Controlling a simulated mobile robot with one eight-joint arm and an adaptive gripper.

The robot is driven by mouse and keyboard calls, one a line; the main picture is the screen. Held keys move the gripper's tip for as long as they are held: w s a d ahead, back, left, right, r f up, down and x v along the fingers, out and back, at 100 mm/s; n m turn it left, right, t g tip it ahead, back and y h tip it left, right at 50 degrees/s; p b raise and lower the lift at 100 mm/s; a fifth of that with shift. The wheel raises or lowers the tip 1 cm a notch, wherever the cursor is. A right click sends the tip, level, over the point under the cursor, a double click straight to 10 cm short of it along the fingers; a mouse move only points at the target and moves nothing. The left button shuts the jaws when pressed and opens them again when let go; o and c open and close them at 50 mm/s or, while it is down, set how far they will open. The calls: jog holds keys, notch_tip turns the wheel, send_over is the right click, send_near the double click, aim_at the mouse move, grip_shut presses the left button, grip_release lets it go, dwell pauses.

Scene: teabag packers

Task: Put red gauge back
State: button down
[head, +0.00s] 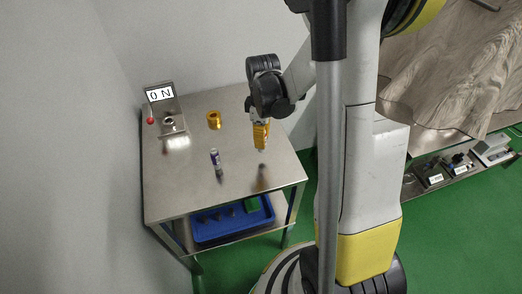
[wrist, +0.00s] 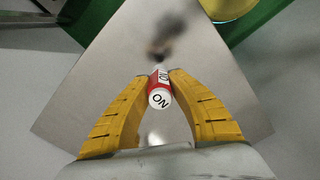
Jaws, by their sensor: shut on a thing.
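My gripper (head: 261,148) is above the right part of the steel table in the head view, its yellow fingers pointing down. In the wrist view my gripper (wrist: 163,75) is shut on the red gauge (wrist: 153,81), a small cylinder with a red band and a white end with black lettering. The gauge is held between the fingertips, above the table top (wrist: 110,80). In the head view the fingers mostly hide it.
On the table (head: 186,195) a small blue-and-white cylinder (head: 215,157) stands upright. Behind it is a gold ring-shaped piece (head: 214,120). A blue tray (head: 232,232) is below.

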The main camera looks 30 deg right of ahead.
jog(key=shift+w+f, duration=0.2)
jog(key=shift+s+f+b, duration=0.1)
jog(key=shift+f+b, duration=0.9)
jog(key=shift+f, duration=0.85)
jog(key=shift+f, duration=0.1)
jog(key=shift+f, duration=0.15)
jog(key=c, duration=1.3)
grip_release()
jog(key=shift+c, duration=0.2)
